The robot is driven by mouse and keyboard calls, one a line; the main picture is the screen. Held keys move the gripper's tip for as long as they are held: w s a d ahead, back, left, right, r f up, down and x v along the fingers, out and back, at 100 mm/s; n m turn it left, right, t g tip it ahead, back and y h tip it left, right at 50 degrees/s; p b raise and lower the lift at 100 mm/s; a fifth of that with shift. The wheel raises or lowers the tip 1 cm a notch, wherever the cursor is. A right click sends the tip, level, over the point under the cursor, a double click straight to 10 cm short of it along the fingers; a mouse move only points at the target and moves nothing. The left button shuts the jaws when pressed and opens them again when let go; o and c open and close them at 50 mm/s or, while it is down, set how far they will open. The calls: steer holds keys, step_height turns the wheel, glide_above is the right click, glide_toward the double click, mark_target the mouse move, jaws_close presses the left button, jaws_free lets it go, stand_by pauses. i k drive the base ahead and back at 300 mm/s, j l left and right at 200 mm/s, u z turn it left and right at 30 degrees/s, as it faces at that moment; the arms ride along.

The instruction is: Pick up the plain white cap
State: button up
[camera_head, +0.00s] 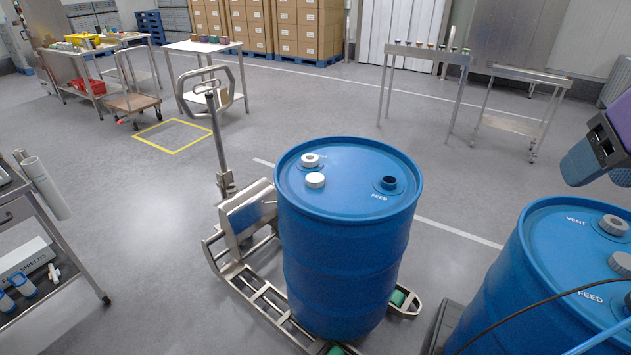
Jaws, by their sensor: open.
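A blue drum (340,245) stands upright in the middle, with two caps on its lid. The nearer one is a white cap (315,180) with a pale top. Just behind it is a second white cap (309,160) with a greyer centre. A dark open hole marked FEED (389,183) is at the right of the lid. My gripper (600,173) is at the right edge, partly cut off, above the right drum and well apart from the two caps. Its blue-grey fingers are apart, with nothing seen between them.
A pallet jack (245,215) is under the middle drum. A steel cart (60,240) stands left; open floor lies behind.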

mark_target(314, 180)
steer(key=j+z, duration=0.1)
steer(key=z, duration=0.45)
steer(key=i+j+z, duration=0.15)
steer(key=j+z, duration=0.3)
steer(key=j, duration=0.3)
steer(key=j+z, duration=0.4)
steer(key=j, duration=1.35)
steer(key=k+j+z, duration=0.15)
steer(key=j, duration=0.85)
